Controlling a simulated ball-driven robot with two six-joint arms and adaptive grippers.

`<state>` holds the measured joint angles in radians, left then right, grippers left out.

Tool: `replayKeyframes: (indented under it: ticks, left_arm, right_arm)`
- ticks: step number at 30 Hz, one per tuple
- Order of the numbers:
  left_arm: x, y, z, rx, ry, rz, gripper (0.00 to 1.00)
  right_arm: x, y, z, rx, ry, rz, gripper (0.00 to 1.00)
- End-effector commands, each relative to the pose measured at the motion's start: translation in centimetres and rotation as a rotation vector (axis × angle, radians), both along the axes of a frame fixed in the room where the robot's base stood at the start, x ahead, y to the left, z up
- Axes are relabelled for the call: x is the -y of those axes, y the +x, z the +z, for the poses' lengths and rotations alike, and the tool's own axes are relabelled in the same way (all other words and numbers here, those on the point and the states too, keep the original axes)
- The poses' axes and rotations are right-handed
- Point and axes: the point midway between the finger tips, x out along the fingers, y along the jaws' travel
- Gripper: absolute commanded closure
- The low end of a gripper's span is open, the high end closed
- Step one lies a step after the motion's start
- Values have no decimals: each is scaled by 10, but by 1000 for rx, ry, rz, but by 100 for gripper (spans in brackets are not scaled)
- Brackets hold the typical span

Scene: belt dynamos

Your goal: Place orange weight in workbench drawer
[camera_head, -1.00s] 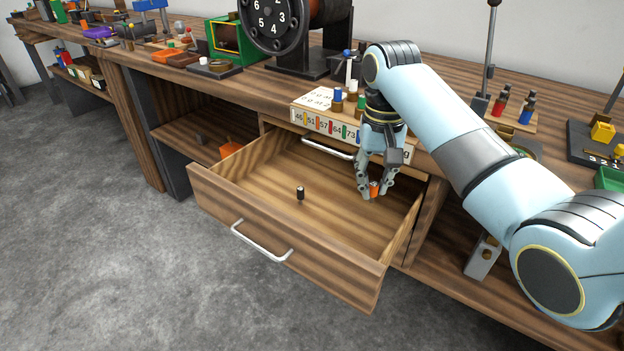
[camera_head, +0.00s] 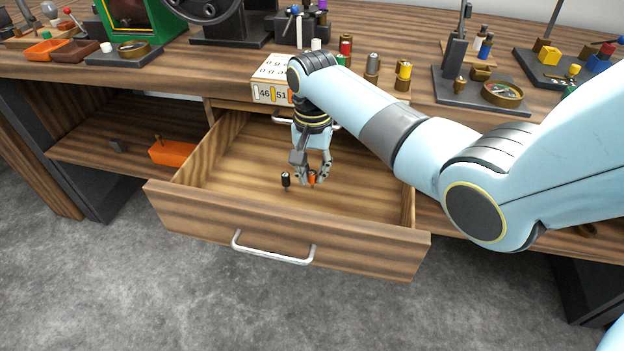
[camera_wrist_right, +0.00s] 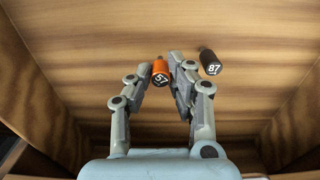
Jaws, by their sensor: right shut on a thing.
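The orange weight (camera_head: 312,177), marked 57 in the right wrist view (camera_wrist_right: 161,73), is between the fingertips of my right gripper (camera_head: 313,178). The gripper is shut on it, inside the open workbench drawer (camera_head: 225,215). I cannot tell whether the weight touches the drawer floor. A black weight (camera_head: 286,180), marked 87 in the right wrist view (camera_wrist_right: 210,63), stands in the drawer just beside the gripper. My left gripper is out of view.
The benchtop (camera_head: 200,65) behind the drawer holds a numbered box (camera_head: 270,78) and several coloured cylinders. An orange block (camera_head: 172,153) sits on the shelf left of the drawer. Much of the drawer floor is bare.

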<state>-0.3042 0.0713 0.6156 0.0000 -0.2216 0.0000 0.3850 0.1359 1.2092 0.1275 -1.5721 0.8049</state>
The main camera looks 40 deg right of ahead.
Motion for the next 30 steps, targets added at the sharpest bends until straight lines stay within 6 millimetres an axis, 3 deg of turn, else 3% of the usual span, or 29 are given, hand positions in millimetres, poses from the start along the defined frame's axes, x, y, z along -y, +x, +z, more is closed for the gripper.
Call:
replayKeyframes:
  ticks: [4,14,15,20,30]
  left_arm:
    - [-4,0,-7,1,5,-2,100]
    - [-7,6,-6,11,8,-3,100]
    - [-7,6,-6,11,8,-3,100]
    - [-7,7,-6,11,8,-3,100]
    - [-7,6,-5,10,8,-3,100]
  right_arm:
    - [0,0,-23,-1,0,0,100]
    - [0,0,-24,-1,1,1,100]
    - [0,0,-25,-1,1,1,81]
    - [0,0,-24,-1,1,1,60]
    - [0,0,-20,1,0,1,59]
